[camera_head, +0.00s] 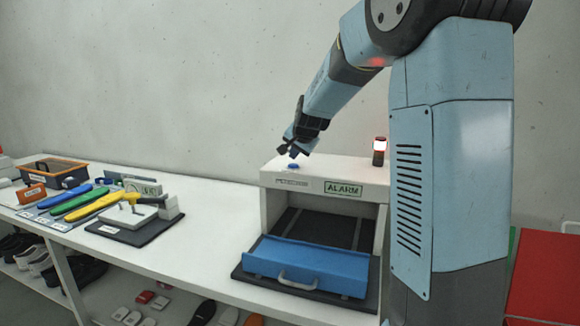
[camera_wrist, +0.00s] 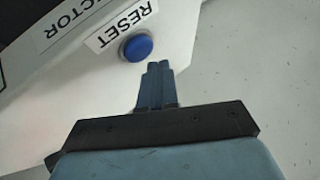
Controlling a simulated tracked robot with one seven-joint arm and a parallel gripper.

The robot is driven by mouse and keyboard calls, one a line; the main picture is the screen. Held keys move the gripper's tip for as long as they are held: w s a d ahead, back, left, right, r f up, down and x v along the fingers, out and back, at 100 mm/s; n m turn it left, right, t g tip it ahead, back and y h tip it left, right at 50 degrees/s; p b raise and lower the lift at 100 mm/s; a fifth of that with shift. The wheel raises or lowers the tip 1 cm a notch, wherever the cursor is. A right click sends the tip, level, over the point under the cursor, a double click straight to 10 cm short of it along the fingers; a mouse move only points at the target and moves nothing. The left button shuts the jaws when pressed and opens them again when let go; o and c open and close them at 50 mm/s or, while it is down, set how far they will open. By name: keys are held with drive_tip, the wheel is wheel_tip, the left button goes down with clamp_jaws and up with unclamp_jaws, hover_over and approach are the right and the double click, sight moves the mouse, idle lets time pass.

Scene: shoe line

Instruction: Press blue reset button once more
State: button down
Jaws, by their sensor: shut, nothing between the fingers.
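The blue reset button (camera_head: 293,166) sits on top of the white alarm housing (camera_head: 335,170). In the wrist view the round blue button (camera_wrist: 137,47) lies beside a label reading RESET (camera_wrist: 122,24). My gripper (camera_head: 291,150) is shut and empty, just above and beside the button. In the wrist view its fingertips (camera_wrist: 158,66) are together, slightly to the right of and below the button, with a small gap in the picture. Whether they touch the housing top I cannot tell. A red lamp (camera_head: 379,150) shines on the housing's right end, above the ALARM label (camera_head: 343,189).
Shoes (camera_head: 60,265) lie on the shelf below. A wall is behind.

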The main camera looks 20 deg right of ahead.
sight(295, 166)
drive_tip(key=shift+s+f, duration=0.15)
drive_tip(key=shift+f, duration=0.7)
idle(1.1)
drive_tip(key=shift+r, duration=0.95)
drive_tip(key=shift+r, duration=2.5)
